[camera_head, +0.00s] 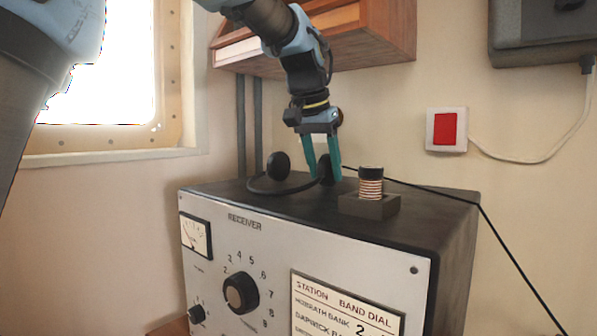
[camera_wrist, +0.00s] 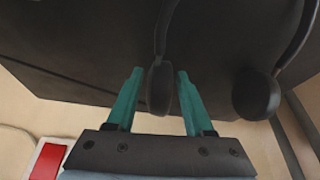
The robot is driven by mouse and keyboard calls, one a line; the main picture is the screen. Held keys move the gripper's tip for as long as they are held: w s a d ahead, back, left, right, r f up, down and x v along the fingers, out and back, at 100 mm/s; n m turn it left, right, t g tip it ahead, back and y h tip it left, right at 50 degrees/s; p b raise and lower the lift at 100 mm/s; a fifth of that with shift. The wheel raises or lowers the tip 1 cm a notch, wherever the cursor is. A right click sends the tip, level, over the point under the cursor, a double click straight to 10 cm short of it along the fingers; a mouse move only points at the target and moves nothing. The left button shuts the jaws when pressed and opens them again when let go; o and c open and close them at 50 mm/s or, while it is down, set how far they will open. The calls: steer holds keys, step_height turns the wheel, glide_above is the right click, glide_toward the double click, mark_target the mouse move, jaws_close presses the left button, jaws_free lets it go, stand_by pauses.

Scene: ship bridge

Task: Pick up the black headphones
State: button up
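The black headphones (camera_head: 279,189) lie on top of the receiver cabinet, towards its back left, with the headband curving to the front. One ear cup (camera_head: 278,165) is at the left and the other is by my gripper (camera_head: 325,178). The gripper points down with its two teal fingers apart. In the wrist view, one ear cup (camera_wrist: 160,88) of the headphones is between the open fingers (camera_wrist: 155,85), with a gap at the left finger and a smaller one at the right. The other ear cup (camera_wrist: 256,94) is outside, to the right.
The grey receiver cabinet (camera_head: 232,253) carries a coil on a dark block (camera_head: 369,205), just right of the gripper. A black cable (camera_head: 489,215) runs over the cabinet to the right. A wooden shelf (camera_head: 370,35) hangs above, and a red switch (camera_head: 446,129) is on the wall.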

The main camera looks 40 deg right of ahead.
jaws_close()
steer(key=shift+r, duration=0.2)
